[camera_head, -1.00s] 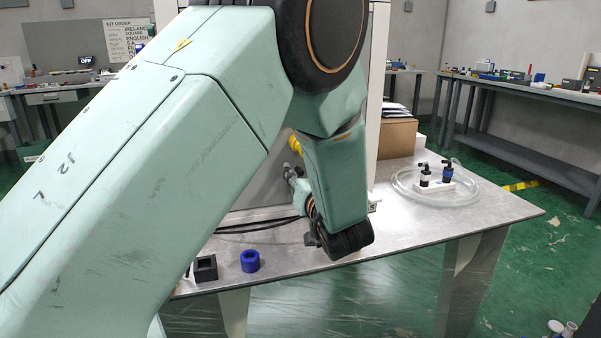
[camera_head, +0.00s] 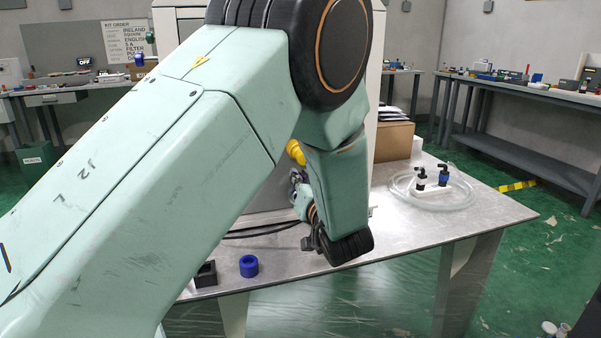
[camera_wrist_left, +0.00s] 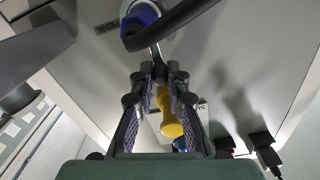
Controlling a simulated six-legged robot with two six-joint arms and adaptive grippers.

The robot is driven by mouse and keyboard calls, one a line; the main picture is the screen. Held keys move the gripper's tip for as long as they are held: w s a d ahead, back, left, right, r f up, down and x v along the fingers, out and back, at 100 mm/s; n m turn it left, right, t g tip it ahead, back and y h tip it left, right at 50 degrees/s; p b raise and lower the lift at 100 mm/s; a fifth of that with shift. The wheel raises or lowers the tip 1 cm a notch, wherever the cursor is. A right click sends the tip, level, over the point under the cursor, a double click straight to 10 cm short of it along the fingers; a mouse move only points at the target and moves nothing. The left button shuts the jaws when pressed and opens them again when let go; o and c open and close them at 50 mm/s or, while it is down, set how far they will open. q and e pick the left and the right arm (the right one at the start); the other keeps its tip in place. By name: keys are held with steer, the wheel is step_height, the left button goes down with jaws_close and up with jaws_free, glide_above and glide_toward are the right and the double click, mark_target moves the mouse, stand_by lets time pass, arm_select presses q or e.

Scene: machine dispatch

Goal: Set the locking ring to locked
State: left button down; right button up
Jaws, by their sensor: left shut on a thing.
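In the left wrist view a blue ring (camera_wrist_left: 143,14) sits on the pale panel of the machine, partly covered by a dark hose or bar. A thin metal lever (camera_wrist_left: 155,52) runs from it to my left gripper (camera_wrist_left: 160,76). The gripper's fingers, with purple pads, are closed around the lever's end. In the head view my left gripper (camera_head: 298,180) is at the machine's front, mostly hidden by my own arm. I cannot read the ring's setting. My right gripper is not in view.
A yellow knob (camera_wrist_left: 170,115) is close beside the fingers. A black block (camera_head: 206,274) and a blue ring-shaped part (camera_head: 249,266) lie near the table's front edge. Coiled clear tubing (camera_head: 436,190) lies right.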

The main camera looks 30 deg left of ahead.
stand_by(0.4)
arm_select(q)
steer(key=c, duration=1.4)
jaws_free()
steer(key=shift+w+a+f, duration=0.1)
steer(key=shift+a+f, duration=0.05)
steer(key=shift+o, duration=0.3)
